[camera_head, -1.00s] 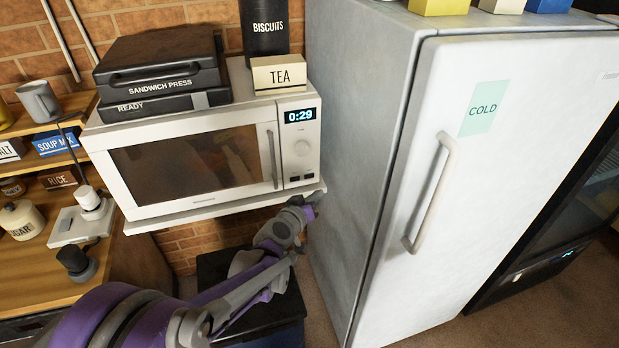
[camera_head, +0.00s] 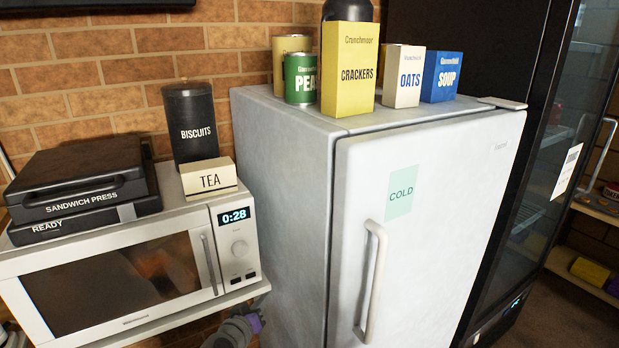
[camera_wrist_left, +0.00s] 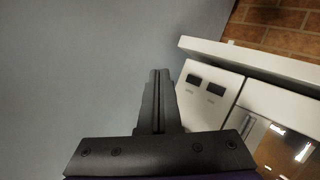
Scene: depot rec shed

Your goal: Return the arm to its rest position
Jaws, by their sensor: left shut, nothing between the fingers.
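The microwave (camera_head: 200,212) is white, with a closed door and a lit display reading 0:28. My left gripper (camera_head: 240,328) shows only in part at the bottom of the head view, just below the microwave's right front corner. In the left wrist view my left gripper (camera_wrist_left: 159,100) is shut, its two black fingers together and nothing between them. The microwave's control panel (camera_wrist_left: 212,92) is to the right of the fingers there, and the grey side of the fridge (camera_wrist_left: 70,80) fills the left. My right gripper is not in view.
A white fridge (camera_head: 440,210) stands right of the microwave, with crackers (camera_head: 349,70), oats (camera_head: 403,77), soup (camera_head: 441,78) and cans on top. A sandwich press (camera_head: 80,190), a tea box (camera_head: 209,178) and a biscuits canister (camera_head: 190,125) stand on the microwave. A dark glass-door cabinet (camera_head: 530,190) is at right.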

